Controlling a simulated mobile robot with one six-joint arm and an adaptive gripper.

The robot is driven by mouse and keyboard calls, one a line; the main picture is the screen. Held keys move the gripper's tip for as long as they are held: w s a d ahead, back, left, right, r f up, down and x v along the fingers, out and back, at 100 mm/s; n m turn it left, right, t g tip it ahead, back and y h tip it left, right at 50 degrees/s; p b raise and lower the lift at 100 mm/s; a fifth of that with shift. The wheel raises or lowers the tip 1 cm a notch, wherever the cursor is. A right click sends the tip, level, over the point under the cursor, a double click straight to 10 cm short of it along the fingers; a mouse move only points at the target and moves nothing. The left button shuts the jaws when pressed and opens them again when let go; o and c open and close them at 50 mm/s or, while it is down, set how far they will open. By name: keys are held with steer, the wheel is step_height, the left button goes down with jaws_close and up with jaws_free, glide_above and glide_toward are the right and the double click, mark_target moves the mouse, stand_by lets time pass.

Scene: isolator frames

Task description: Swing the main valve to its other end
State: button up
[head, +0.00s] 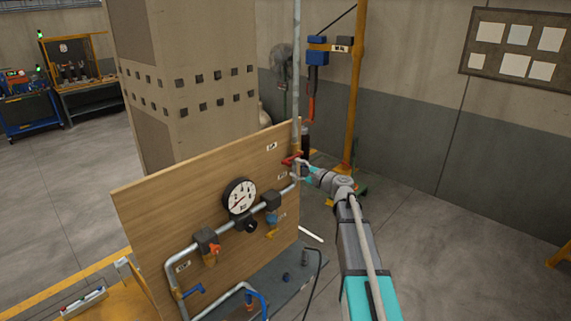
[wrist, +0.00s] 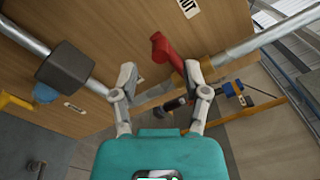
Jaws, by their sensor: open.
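The red valve handle (head: 291,159) sits on the pipe at the upper right edge of the wooden panel. I take it to be the main valve. In the wrist view the red handle (wrist: 164,47) slants across the panel, its lower end near my right fingertip. My gripper (wrist: 160,75) is open, with its two fingers apart and nothing held between them. In the head view my gripper (head: 306,170) is right beside the handle. Whether a finger touches the handle I cannot tell. The valve body is partly hidden.
The wooden panel (head: 150,212) carries a round gauge (head: 239,196), pipes, an orange handle (head: 214,248), a blue handle (head: 194,290) and a yellow handle (head: 271,234). A vertical pipe (head: 297,80) rises above the red handle. A yellow post (head: 356,90) stands behind.

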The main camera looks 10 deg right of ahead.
mark_target(286, 163)
steer(key=shift+x, duration=2.9)
jaws_close()
